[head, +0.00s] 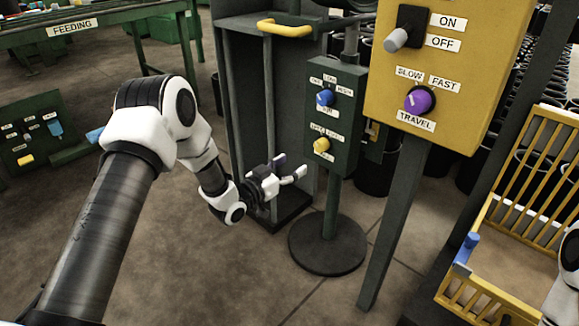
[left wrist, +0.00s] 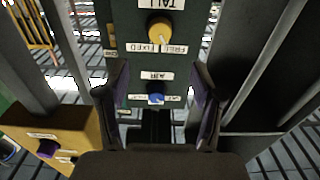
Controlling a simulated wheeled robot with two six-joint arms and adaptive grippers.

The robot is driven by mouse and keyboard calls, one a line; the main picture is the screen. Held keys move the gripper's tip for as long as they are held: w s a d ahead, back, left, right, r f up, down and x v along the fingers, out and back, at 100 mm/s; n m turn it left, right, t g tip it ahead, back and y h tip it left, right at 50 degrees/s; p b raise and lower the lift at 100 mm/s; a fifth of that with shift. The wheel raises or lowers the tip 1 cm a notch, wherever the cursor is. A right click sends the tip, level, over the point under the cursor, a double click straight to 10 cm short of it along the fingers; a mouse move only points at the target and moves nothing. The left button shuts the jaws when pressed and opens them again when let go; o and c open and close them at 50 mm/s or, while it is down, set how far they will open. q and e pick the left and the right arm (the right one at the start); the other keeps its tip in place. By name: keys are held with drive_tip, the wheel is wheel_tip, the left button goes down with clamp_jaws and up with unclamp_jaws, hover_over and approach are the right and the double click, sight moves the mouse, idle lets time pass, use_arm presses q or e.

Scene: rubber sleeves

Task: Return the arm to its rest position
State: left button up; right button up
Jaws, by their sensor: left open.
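My left arm comes in from the left in the head view. Its gripper (head: 291,168) is open and empty, a little left of the green control post. In the left wrist view the open fingers (left wrist: 158,98) frame the green panel (left wrist: 135,30), which appears upside down there. The panel carries a yellow knob (head: 321,145) and a blue knob (head: 324,97); they also show in the left wrist view as the yellow knob (left wrist: 159,30) and the blue knob (left wrist: 156,99). The fingers look apart from the panel. Part of my right arm shows at the right edge; its gripper is out of frame.
A yellow panel (head: 450,75) with a grey lever (head: 396,40) and purple knob (head: 419,100) stands right of the post. A dark cabinet frame (head: 230,90) with a yellow handle (head: 284,29) stands behind the gripper. A yellow barred crate (head: 510,255) is at right. Floor at front centre is clear.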

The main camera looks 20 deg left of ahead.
use_arm(q)
drive_tip(key=shift+s, duration=0.1)
idle(0.3)
drive_tip(key=s+d+f+n+g+y, duration=0.1)
drive_tip(key=s+d+f+g, duration=0.25)
drive_tip(key=s+f, duration=0.7)
drive_tip(key=s+d+f+n+g+y, duration=0.1)
drive_tip(key=s+d+f+g+y, duration=0.3)
drive_tip(key=s+f, duration=0.65)
drive_tip(key=s+a+f+n+g, duration=0.1)
drive_tip(key=s+a+f+g, duration=0.15)
drive_tip(key=s, duration=0.45)
drive_tip(key=s+a+f+g+y, duration=0.1)
drive_tip(key=s+g, duration=0.3)
drive_tip(key=s, duration=0.4)
drive_tip(key=s+a+f+n+g, duration=0.1)
drive_tip(key=s+f+g, duration=0.15)
drive_tip(key=s, duration=0.45)
wheel_tip(320, 180, up, 37)
drive_tip(key=p, duration=3.6)
drive_tip(key=shift+s+a, duration=0.15)
drive_tip(key=shift+s, duration=0.3)
